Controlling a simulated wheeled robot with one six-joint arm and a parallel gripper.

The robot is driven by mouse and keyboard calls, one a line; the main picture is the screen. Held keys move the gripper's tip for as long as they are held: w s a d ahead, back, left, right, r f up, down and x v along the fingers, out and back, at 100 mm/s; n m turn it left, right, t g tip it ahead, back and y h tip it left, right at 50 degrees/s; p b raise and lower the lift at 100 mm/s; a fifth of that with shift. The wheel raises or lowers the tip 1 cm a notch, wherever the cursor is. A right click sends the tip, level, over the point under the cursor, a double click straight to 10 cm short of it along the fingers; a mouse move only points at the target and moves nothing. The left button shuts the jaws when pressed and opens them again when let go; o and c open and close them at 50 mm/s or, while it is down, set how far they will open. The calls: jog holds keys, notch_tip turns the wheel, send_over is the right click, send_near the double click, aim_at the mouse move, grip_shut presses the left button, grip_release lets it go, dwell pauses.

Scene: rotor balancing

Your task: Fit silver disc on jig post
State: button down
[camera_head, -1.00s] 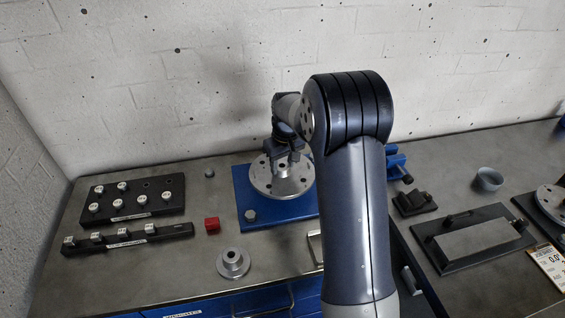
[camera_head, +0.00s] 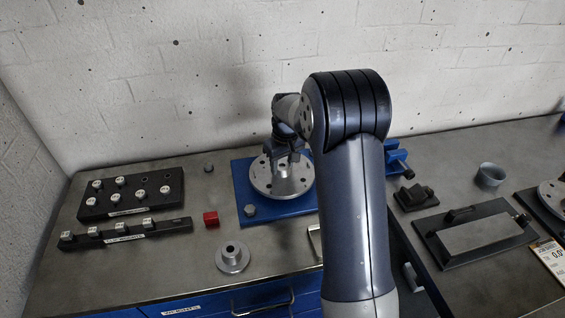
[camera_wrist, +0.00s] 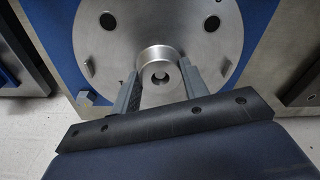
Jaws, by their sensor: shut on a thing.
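The silver disc (camera_head: 262,180) is a round metal plate with holes and a raised central hub. It lies flat over the blue jig plate (camera_head: 242,197) at the back of the bench. In the wrist view the disc (camera_wrist: 110,60) fills the top middle, over the blue plate (camera_wrist: 62,22). My gripper (camera_head: 284,163) comes from above and is shut on the disc's hub, one finger on each side; the wrist view shows the fingers (camera_wrist: 158,85) against it. The jig post is hidden under the disc, so I cannot tell how far the disc is seated.
A black rack (camera_head: 130,212) with silver weights and a black strip (camera_head: 128,232) lie at left. A red block (camera_head: 211,219) and a flanged silver piece (camera_head: 232,257) sit nearby. A black-framed plate (camera_head: 474,240) and a grey cup (camera_head: 490,175) are at right.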

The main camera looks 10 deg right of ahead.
jog(key=c, duration=0.7)
grip_release()
jog(key=shift+s+f, duration=0.1)
jog(key=shift+c, duration=0.9)
jog(key=shift+r+p, duration=2.15)
jog(key=shift+r, duration=1)
